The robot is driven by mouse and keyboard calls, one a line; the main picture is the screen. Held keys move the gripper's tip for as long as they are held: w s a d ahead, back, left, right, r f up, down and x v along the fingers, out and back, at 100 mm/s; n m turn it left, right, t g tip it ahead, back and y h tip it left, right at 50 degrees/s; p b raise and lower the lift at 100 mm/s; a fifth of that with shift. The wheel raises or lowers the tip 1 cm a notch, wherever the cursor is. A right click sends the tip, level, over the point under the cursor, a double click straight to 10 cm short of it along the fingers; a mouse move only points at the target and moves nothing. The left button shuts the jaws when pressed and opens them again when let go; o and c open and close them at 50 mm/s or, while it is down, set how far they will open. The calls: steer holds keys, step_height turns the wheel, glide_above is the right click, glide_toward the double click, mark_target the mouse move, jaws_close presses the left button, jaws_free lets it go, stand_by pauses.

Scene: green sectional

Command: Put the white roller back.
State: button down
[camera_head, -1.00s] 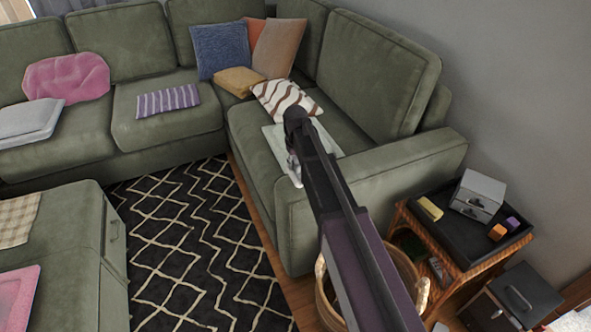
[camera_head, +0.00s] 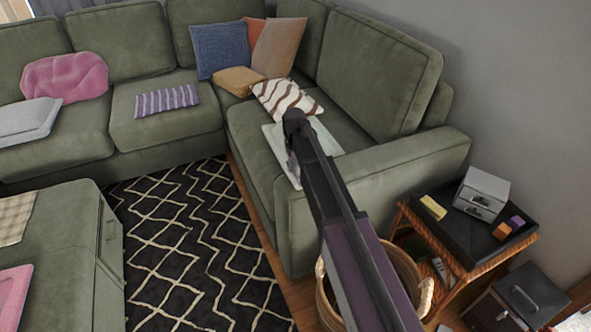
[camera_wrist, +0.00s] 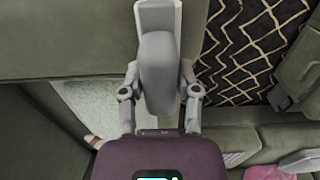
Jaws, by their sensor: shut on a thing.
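My gripper (camera_wrist: 160,92) is shut on a pale grey-white rounded object, which looks like the white roller (camera_wrist: 158,72). It stands between the two fingers in the wrist view, with a lighter squared end (camera_wrist: 157,14) pointing away from my wrist. In the head view my arm hides most of the gripper and the roller. There the arm's end is in front of the sofa's right seat, near a pale cloth (camera_head: 331,142) and a striped cushion (camera_head: 285,98).
A side table with a black tray (camera_head: 462,238) stands at the right, holding a grey drawer box (camera_head: 482,192) and small blocks. A wicker basket (camera_head: 322,296) is partly behind my arm. A dark box (camera_head: 520,296) is beside the table. The patterned rug (camera_head: 195,245) is clear.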

steer(key=shift+f, duration=0.15)
steer(key=shift+c, duration=1.7)
jaws_free()
step_height(320, 180, up, 12)
steer(key=p, duration=1.2)
steer(key=shift+a, duration=0.1)
steer(key=s+d+m, duration=0.2)
steer(key=s+d, duration=0.6)
steer(key=s, duration=0.4)
steer(key=s+d+m, duration=0.2)
steer(key=s+d, duration=0.6)
steer(key=s, duration=0.4)
steer(key=shift+s+m, duration=0.15)
steer(key=shift+m, duration=0.15)
